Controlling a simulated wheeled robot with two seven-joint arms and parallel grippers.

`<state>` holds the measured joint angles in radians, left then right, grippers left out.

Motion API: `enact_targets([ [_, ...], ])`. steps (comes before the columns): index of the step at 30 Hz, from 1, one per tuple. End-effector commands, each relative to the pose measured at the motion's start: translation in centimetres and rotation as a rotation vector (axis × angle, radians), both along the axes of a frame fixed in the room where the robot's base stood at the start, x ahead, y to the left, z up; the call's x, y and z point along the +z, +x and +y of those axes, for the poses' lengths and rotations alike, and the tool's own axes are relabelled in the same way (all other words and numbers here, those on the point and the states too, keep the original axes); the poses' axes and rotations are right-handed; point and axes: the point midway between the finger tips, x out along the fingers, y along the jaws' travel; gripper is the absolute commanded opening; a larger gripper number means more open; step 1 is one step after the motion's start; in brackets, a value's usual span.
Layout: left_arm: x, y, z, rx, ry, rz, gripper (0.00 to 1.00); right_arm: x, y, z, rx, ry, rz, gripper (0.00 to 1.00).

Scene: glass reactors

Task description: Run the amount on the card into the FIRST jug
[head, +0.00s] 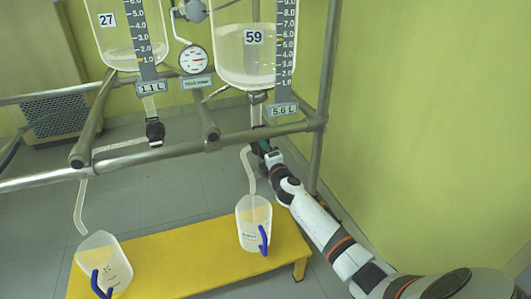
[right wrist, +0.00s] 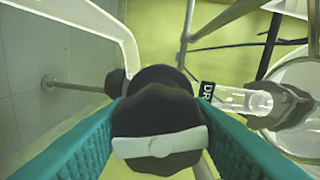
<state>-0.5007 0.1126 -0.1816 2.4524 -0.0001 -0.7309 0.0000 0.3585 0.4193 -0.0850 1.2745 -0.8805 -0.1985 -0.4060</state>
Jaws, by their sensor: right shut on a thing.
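My right gripper (head: 261,146) is at the drain valve under reactor 59 (head: 240,55). In the right wrist view its teal fingers are shut on the black valve knob (right wrist: 160,120), which has a pale bar across its face. A clear hose (head: 248,170) hangs from this valve to just above the right jug (head: 253,222). The left jug (head: 103,262) stands below the hose of reactor 27 (head: 115,45). Both jugs have blue handles; their writing is too small to read. The card (head: 284,109) under reactor 59 reads 5.0 or 5.6 L; the other card (head: 150,87) reads 1.1 L. My left gripper is not in view.
Both jugs stand on a yellow bench (head: 185,258). A metal pipe frame (head: 200,146) crosses in front of the reactors. A round gauge (head: 193,59) sits between them. A second valve (head: 155,132) hangs under reactor 27. Grey floor lies around the bench.

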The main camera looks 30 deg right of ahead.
Motion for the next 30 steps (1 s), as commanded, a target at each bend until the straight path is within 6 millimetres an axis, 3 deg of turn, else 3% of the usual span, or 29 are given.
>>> enact_targets([
  [15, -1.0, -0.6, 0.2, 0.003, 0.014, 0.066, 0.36, -0.3, -0.1, 0.0, 0.001, -0.386, 0.097, 0.22],
  [30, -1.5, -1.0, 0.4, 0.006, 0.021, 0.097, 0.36, -0.3, -0.1, 0.0, 0.001, -0.493, 0.123, 0.22],
])
